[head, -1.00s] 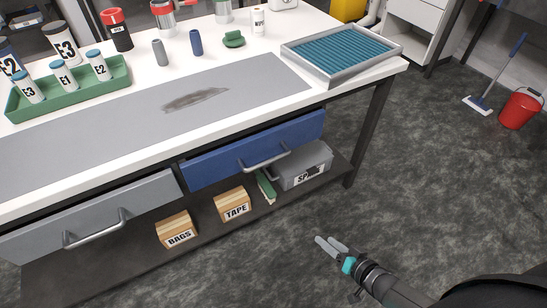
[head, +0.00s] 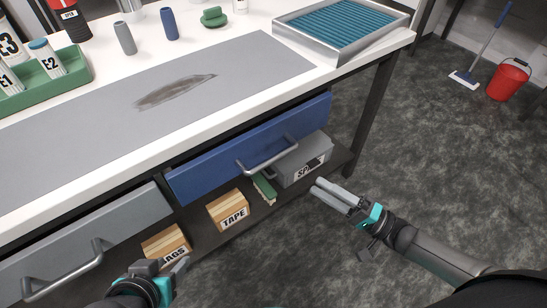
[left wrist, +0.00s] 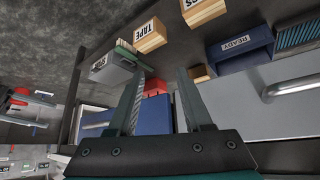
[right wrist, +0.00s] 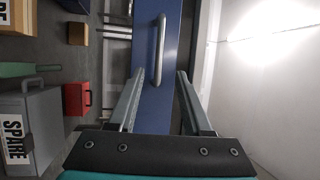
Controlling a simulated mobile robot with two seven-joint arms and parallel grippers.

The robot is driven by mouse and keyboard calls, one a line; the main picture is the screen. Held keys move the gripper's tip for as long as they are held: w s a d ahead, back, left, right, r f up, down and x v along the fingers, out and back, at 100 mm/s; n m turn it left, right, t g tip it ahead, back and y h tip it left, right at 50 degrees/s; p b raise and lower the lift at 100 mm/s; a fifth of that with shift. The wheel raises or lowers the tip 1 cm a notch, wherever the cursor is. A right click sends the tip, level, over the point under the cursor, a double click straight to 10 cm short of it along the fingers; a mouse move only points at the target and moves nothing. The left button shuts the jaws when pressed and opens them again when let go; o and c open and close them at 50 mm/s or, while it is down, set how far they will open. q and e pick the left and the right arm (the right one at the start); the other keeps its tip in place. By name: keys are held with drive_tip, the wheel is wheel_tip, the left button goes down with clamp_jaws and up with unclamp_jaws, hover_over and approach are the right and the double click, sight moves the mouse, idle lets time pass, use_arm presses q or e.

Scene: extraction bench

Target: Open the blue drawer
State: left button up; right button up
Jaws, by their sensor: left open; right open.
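The blue drawer (head: 215,177) sits under the white bench top and looks shut. Its grey bar handle (head: 268,157) is on the front. My right gripper (head: 318,188) is open and empty, in front of the bench, to the lower right of the handle and apart from it. In the right wrist view, the blue drawer front (right wrist: 150,105) runs up between the open fingers, with the handle (right wrist: 158,50) ahead of them. My left gripper (head: 161,266) is open and empty, low in front of the bench near the BAGS box.
A grey drawer (head: 110,237) with a bar handle is left of the blue one. The lower shelf holds a TAPE box (head: 228,210), a BAGS box (head: 163,243) and a grey SPARE case (head: 300,160). A bench leg (head: 370,115) stands at right.

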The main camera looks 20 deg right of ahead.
sight(273, 157)
use_arm(q)
drive_tip(key=w+d+t+h+b, duration=0.3)
drive_tip(key=d+t, duration=0.2)
drive_tip(key=d, duration=0.1)
drive_tip(key=shift+w+r, duration=0.15)
drive_tip(key=shift+r, duration=0.25)
use_arm(e)
drive_tip(key=shift+x, duration=6.8)
drive_tip(key=shift+f, duration=0.1)
clamp_jaws()
drive_tip(key=shift+f, duration=0.1)
